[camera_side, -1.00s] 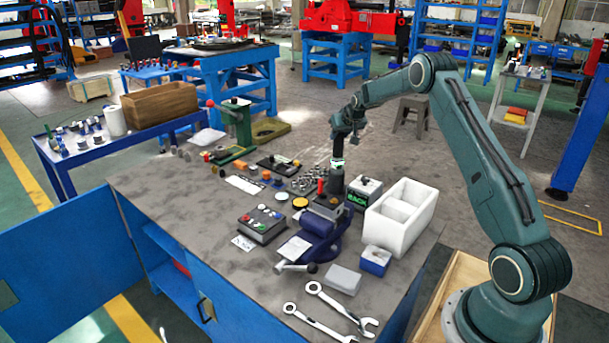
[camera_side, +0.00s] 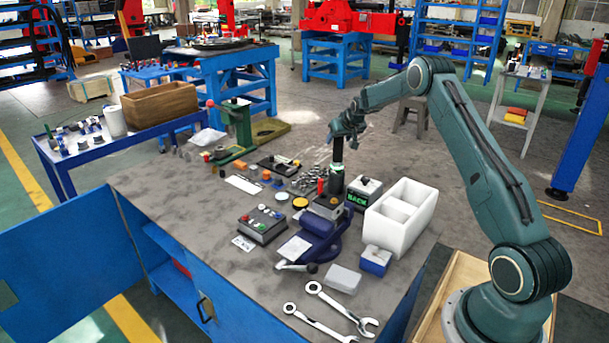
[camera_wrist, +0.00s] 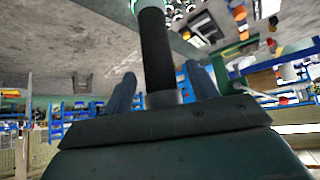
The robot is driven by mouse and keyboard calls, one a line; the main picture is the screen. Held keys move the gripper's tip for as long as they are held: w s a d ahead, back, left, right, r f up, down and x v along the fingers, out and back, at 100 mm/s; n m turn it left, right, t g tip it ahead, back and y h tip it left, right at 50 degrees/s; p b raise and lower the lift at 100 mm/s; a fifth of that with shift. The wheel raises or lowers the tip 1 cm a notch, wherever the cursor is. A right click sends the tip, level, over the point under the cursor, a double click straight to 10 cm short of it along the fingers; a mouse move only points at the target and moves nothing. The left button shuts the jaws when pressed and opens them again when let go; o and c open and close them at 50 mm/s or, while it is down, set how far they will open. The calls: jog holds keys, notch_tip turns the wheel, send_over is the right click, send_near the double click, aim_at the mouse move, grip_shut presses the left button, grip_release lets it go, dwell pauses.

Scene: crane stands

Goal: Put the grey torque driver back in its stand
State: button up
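The torque driver (camera_side: 337,152) shows as a dark upright cylinder with a grey collar. Its lower end meets a pale green ring at the top of the dark stand (camera_side: 335,186). How deep it sits is hard to tell. My gripper (camera_side: 337,132) is at the driver's upper end. In the wrist view the driver (camera_wrist: 157,50) stands between my two blue-grey fingers (camera_wrist: 160,88), with a narrow gap visible on each side. The fingers look open around it. The stand's base is mostly out of that view.
A white divided bin (camera_side: 405,212) and a box marked BACK (camera_side: 364,193) stand just right of the stand. A dark blue vise (camera_side: 318,238) is in front. A control box (camera_side: 262,225) and two wrenches (camera_side: 322,316) lie nearby.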

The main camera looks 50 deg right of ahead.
jog(key=shift+s+a+f, duration=0.1)
jog(key=shift+f, duration=0.15)
jog(key=shift+r, duration=0.1)
jog(key=shift+s+a+r, duration=0.15)
jog(key=shift+s+r, duration=0.1)
jog(key=shift+r, duration=0.25)
jog(key=shift+v, duration=1.95)
jog(key=shift+r, duration=0.15)
jog(key=v, duration=1.3)
jog(key=shift+s+r, duration=0.15)
jog(key=shift+s, duration=0.05)
jog(key=shift+a, duration=0.1)
